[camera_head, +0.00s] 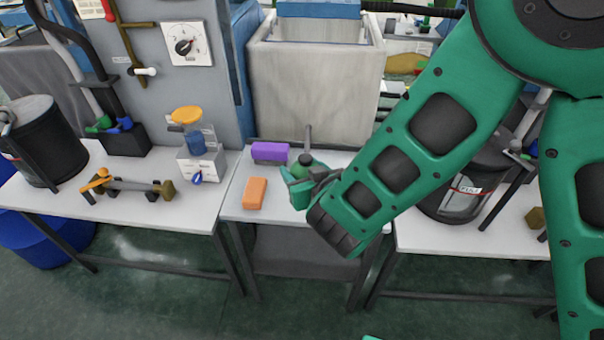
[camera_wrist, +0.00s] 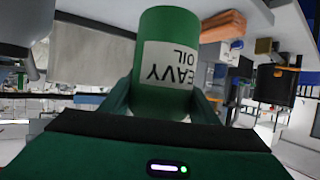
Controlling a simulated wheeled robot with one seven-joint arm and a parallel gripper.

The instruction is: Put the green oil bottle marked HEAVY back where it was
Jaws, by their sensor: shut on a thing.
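The green oil bottle (camera_wrist: 165,60) fills the middle of the wrist view. Its white label reads "EAVY OIL" upside down in that view. My gripper (camera_wrist: 165,105) is shut on the bottle, with a finger on each side of it. In the head view the bottle (camera_head: 306,160) shows only in part, with a thin grey spout pointing up. My gripper (camera_head: 306,184) and arm hide the rest of it there. The bottle is over the middle white table (camera_head: 233,208). I cannot tell whether its base touches the table.
A grey bin (camera_head: 315,90) stands behind. A black drum (camera_head: 462,190) stands on the right table.

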